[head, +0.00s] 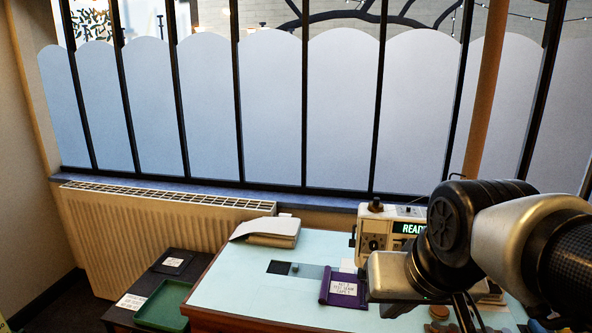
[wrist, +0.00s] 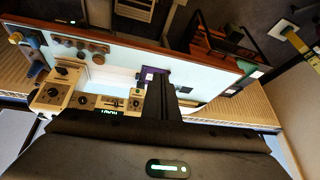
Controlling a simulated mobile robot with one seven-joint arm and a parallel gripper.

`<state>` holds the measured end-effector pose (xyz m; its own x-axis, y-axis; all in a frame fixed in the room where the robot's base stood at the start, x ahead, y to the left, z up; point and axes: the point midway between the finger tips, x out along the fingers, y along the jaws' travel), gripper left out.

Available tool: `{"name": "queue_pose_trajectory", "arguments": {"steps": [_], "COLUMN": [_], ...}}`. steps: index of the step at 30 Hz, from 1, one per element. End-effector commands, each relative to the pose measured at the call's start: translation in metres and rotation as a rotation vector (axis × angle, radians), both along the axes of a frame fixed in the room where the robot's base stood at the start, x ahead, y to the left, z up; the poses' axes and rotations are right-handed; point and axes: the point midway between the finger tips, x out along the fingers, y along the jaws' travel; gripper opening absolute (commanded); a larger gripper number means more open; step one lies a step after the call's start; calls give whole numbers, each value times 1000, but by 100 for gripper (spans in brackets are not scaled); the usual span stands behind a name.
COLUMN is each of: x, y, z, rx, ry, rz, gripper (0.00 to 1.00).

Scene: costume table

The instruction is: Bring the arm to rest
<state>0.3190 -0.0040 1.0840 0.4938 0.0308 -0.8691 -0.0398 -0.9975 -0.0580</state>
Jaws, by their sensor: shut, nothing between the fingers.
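My arm (head: 455,235) reaches in from the right edge of the head view, bent over the right part of the pale blue table (head: 225,285). In the wrist view my gripper (wrist: 160,80) is a dark narrow shape pointing up the picture from the dark wrist housing. Its fingers are together, with nothing held. In that picture its tip overlaps a purple item (wrist: 150,73); I cannot tell the height between them. In the head view, the fingers are not clearly visible behind and below the arm links.
A cream machine (head: 373,243) with a green lit display stands at the table's back, partly behind my arm. A purple labelled item (head: 343,289), a pale stack (head: 268,231) and brown round pieces (wrist: 88,48) lie on the table. A green tray (head: 165,303) is left. A radiator (head: 150,235) stands behind.

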Motion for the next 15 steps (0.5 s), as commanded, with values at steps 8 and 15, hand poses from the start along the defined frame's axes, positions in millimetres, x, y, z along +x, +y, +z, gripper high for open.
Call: {"name": "queue_pose_trajectory", "arguments": {"steps": [8, 15], "x": [-51, -50], "y": [4, 4], "z": [22, 76], "rx": [-60, -58], "ry": [25, 25], "rz": [42, 41], "gripper": [0, 0]}}
